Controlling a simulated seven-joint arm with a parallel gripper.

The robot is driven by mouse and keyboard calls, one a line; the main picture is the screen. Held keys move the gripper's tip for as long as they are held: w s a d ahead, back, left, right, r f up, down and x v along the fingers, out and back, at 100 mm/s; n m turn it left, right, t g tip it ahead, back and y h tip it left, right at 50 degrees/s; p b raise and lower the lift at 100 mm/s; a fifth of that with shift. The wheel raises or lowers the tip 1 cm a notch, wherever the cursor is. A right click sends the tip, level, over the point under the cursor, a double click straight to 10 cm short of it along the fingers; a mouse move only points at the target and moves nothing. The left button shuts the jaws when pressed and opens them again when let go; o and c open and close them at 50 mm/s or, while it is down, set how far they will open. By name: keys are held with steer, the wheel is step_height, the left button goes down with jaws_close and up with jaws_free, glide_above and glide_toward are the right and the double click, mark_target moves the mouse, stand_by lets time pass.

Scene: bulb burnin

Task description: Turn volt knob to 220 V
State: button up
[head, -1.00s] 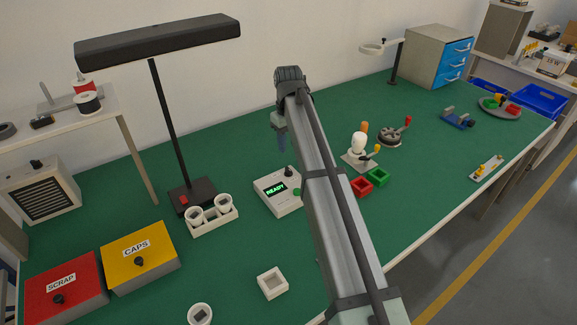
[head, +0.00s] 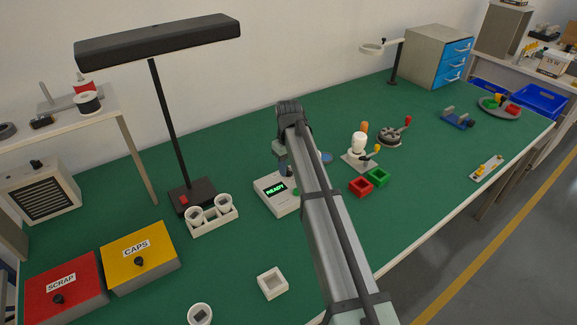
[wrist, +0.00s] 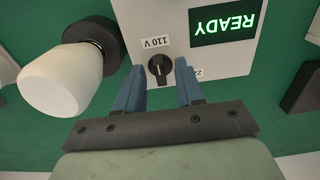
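The tester box (head: 268,197) with its lit READY screen (head: 276,188) stands mid-bench in the head view, partly behind my arm. In the wrist view the screen (wrist: 224,22) is upside down. The small black volt knob (wrist: 160,66) shows there, with a "110 V" label (wrist: 154,43) at its upper left. Another label starting "22" (wrist: 199,73) is partly hidden by the right finger. My gripper (wrist: 158,78) is open, its blue fingers either side of the knob in the picture. I cannot tell whether they touch it.
A white bulb-shaped piece (wrist: 62,80) in a black collar stands beside the left finger. A white cup rack (head: 214,220) and the lamp base (head: 194,195) are left of the tester.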

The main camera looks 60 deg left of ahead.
steer(key=shift+c, duration=0.3)
jaws_close()
steer(key=shift+m, duration=0.4)
steer(key=m, duration=0.4)
steer(key=shift+m, duration=0.3)
steer(key=m, duration=0.5)
steer(key=shift+m, duration=0.3)
steer(key=m, duration=1.2)
steer(key=shift+m, duration=0.4)
steer(key=shift+w+r, duration=0.1)
